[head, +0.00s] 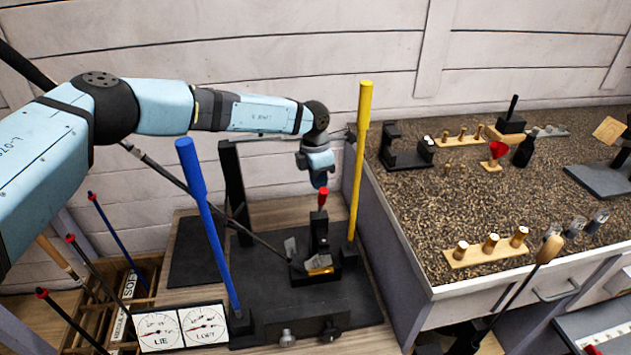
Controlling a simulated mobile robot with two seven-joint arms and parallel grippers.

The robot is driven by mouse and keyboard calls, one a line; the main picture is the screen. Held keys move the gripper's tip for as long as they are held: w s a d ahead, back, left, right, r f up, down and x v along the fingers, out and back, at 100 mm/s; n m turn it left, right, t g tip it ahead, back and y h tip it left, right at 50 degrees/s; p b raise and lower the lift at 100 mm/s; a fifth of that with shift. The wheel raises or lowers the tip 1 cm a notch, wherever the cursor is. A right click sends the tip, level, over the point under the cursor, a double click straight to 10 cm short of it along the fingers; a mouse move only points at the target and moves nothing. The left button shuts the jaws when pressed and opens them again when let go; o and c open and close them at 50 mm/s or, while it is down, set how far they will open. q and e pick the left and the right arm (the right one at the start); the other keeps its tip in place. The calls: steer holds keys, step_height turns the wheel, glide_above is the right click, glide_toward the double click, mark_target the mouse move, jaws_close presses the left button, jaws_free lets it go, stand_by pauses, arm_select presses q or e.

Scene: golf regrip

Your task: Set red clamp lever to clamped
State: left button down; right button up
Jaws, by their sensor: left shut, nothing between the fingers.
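The red clamp lever (322,198) stands roughly upright on top of a black clamp (319,232) in the middle of the head view. The clamp sits on a dark base plate (265,293). A golf club's shaft (228,222) slants down from upper left to the clamp's foot, by a brass-coloured block (320,266). My left gripper (320,184) is shut and empty, pointing down just above the lever's red top. Whether it touches the lever cannot be told. My right gripper is not in view.
A blue bar (206,220) and a yellow bar (360,160) rise on either side of the clamp. Two dials (182,327) stand at the front. A bench (430,215) with wooden holders and small tools is on the right. Clubs stand in a crate (95,305) at left.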

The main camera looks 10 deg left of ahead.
mark_target(321, 188)
arm_select(q)
steer(key=shift+s+d, duration=0.2)
steer(key=shift+s, duration=0.3)
steer(key=shift+s+d+f+p, duration=0.25)
steer(key=shift+s+f, duration=0.15)
steer(key=shift+s, duration=0.1)
steer(key=shift+s+d+f+p, duration=0.1)
steer(key=shift+s+d+f, duration=0.1)
steer(key=shift+s+f, duration=0.2)
steer(key=shift+s+d+f, duration=0.2)
steer(key=shift+s, duration=0.4)
